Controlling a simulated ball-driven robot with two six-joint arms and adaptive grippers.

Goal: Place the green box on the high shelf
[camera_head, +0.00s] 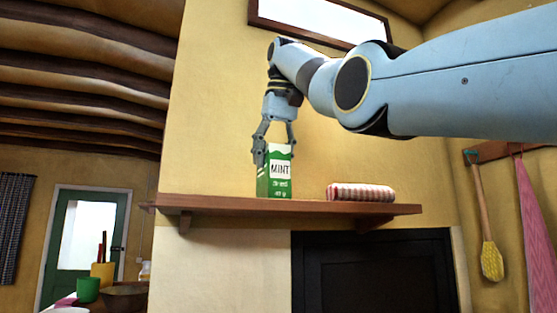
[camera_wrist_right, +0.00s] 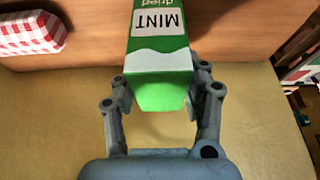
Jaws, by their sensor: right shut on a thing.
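The green box (camera_head: 275,172), labelled MINT, is upright at the wooden high shelf (camera_head: 300,206), left of the shelf's middle. My right gripper (camera_head: 274,148) comes down from above and is shut on the top of the box. In the right wrist view the green box (camera_wrist_right: 160,50) lies between the two fingers of my right gripper (camera_wrist_right: 160,95). The shelf (camera_wrist_right: 90,68) is beyond it in that view. The bottom of the box appears to meet the shelf, but I cannot tell if its weight rests there. My left gripper is not in view.
A rolled red-and-white cloth (camera_head: 361,192) lies on the shelf to the right of the box, with a gap between. A dark panel (camera_head: 370,272) is below the shelf. A yellow brush (camera_head: 491,260) and a pink cloth (camera_head: 538,220) hang at the right. The shelf's left end is clear.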

